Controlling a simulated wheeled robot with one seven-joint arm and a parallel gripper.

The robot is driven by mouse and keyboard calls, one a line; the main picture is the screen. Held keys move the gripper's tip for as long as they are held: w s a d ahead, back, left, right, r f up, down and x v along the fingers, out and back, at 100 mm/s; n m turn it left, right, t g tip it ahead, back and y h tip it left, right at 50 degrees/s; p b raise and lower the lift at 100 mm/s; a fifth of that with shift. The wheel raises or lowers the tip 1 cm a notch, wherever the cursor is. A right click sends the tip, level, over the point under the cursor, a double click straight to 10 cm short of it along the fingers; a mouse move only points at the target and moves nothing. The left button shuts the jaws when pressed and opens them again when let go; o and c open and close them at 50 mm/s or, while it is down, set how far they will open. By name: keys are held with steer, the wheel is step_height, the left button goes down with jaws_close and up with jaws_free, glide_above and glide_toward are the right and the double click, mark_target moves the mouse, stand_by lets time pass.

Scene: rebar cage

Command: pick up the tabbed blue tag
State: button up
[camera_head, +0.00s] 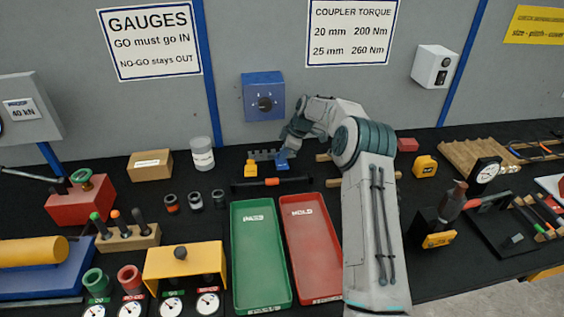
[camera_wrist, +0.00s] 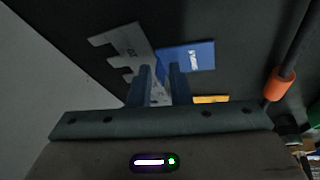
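The blue tag (camera_wrist: 198,55) has pale lettering and lies on the black bench top, beside a grey notched plate (camera_wrist: 124,48). In the head view, the blue tag (camera_head: 282,164) shows just below my gripper (camera_head: 287,152). In the wrist view, my gripper (camera_wrist: 160,70) is open, with a gap between its two blue fingers and nothing held in it. The right finger overlaps the lower left part of the blue tag in the picture. The fingers hide that part, so I cannot tell whether they touch it.
A yellow tag (camera_head: 251,167) lies left of the blue one. A dark bar with an orange grip (camera_head: 272,182) lies in front. Green (camera_head: 239,275) and red (camera_head: 325,285) trays stand nearer. The grey wall with a blue box (camera_head: 263,84) rises close behind.

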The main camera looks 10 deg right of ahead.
jaws_close()
stand_by(0.3)
